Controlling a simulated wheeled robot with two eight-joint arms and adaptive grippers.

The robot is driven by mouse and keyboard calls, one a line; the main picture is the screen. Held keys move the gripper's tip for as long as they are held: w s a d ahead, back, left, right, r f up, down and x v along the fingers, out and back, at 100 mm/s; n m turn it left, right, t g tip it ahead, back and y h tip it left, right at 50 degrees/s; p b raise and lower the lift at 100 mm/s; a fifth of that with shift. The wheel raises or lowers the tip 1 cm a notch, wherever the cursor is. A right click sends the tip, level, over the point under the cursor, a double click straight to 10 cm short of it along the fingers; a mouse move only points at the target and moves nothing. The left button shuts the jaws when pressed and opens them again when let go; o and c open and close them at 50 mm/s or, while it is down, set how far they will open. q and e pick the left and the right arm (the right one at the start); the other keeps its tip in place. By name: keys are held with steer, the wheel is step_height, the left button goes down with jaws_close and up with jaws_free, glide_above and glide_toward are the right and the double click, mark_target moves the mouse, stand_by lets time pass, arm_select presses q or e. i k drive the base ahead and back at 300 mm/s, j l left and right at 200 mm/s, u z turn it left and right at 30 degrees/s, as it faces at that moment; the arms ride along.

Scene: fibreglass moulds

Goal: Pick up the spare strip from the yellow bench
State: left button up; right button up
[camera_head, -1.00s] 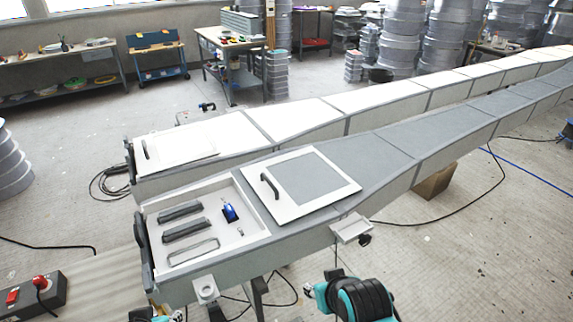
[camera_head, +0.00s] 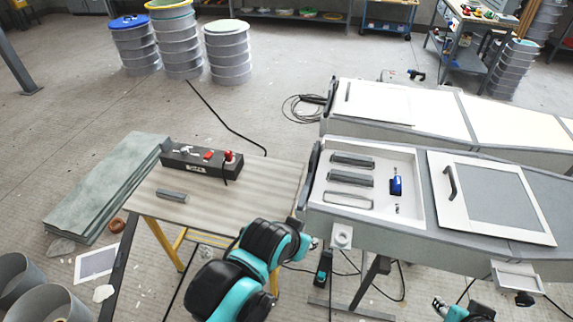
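The spare strip (camera_head: 172,195) is a short, dark grey bar lying flat on the left part of the bench top. The bench (camera_head: 232,205) has a pale wood-like top and yellow legs. My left arm (camera_head: 262,245), black and teal, is bent in front of the bench's right front side, and no fingers can be made out on it. Only a small teal and black part of my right arm (camera_head: 455,312) shows at the bottom edge. Neither gripper can be made out, and nothing visible touches the strip.
Right of the bench, an open mould compartment (camera_head: 410,210) holds two dark strips, a frame and a blue tool (camera_head: 396,186). Cables cross the floor.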

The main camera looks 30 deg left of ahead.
mark_target(173, 196)
steer(key=u, duration=0.4)
steer(key=k+u, duration=0.1)
steer(key=u, duration=0.7)
steer(key=k+u, duration=0.1)
steer(key=u, duration=0.75)
steer(key=i+j+z, duration=0.1)
steer(key=i, duration=0.4)
steer(key=i+j+z, duration=0.1)
steer(key=i+j, duration=0.2)
steer(key=i, duration=0.2)
steer(key=i+j+z, duration=0.1)
steer(key=i+j, duration=0.15)
steer(key=i, duration=0.2)
